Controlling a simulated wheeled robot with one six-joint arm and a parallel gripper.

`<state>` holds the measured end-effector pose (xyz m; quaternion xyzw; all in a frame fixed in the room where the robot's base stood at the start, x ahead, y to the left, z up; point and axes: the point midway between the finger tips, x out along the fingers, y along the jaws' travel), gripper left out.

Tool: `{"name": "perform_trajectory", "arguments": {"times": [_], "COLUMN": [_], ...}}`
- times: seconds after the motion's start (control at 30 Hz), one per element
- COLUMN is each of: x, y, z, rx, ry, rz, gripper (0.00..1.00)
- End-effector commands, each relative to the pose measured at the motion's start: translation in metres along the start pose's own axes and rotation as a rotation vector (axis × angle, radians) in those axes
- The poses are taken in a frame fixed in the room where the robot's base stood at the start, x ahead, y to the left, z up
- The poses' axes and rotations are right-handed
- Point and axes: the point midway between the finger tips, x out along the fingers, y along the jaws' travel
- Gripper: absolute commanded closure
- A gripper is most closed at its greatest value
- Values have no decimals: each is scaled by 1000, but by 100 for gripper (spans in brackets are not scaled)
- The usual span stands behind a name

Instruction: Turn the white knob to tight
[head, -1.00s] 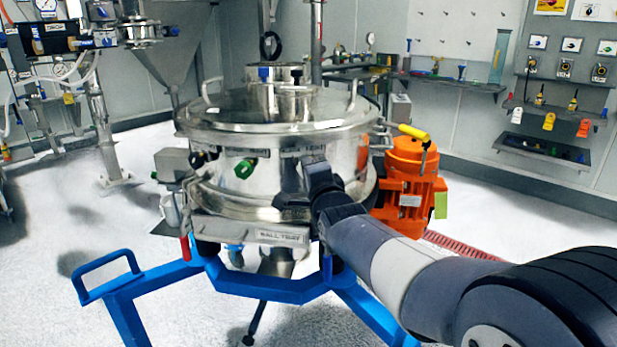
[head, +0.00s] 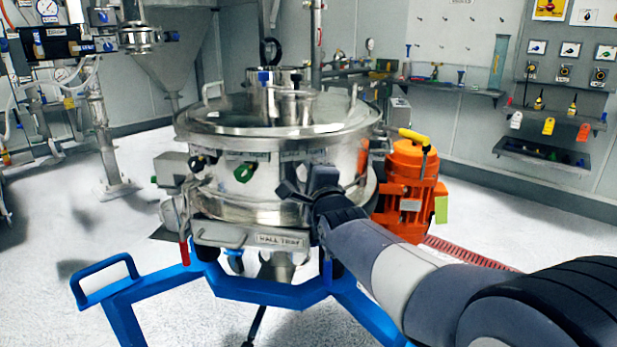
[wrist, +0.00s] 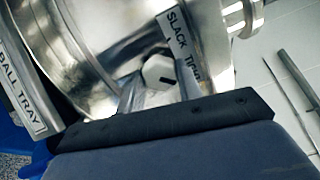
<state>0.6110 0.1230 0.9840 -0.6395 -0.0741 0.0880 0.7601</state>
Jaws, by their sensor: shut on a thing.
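The white knob (wrist: 157,70) sits on the steel sifter body in the wrist view, between my gripper's fingers. A short black mark on its face lies toward its lower right, on the side of the word TIGHT. A label plate (wrist: 180,35) beside it reads SLACK and TIGHT; a finger partly covers TIGHT. My gripper (wrist: 158,88) is shut on the knob. In the head view my gripper (head: 297,184) is at the front of the steel sifter (head: 240,205), and the knob is hidden behind it.
A green knob (head: 244,172) and a black knob (head: 198,163) are left of my gripper. The ball tray (head: 225,237) and blue frame (head: 265,294) lie below. An orange motor (head: 405,180) stands close on the right. Open floor lies to the left.

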Motion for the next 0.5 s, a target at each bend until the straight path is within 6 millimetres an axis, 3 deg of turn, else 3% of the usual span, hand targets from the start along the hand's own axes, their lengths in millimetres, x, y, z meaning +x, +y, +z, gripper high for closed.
{"name": "perform_trajectory", "arguments": {"times": [0.1, 0.13, 0.4, 0.5], "x": [0, 0, 0, 0], "y": [0, 0, 0, 0], "z": [0, 0, 0, 0], "rx": [2, 2, 1, 0], "ry": [1, 1, 1, 0], "rz": [1, 1, 1, 0], "gripper": [89, 66, 45, 45]}}
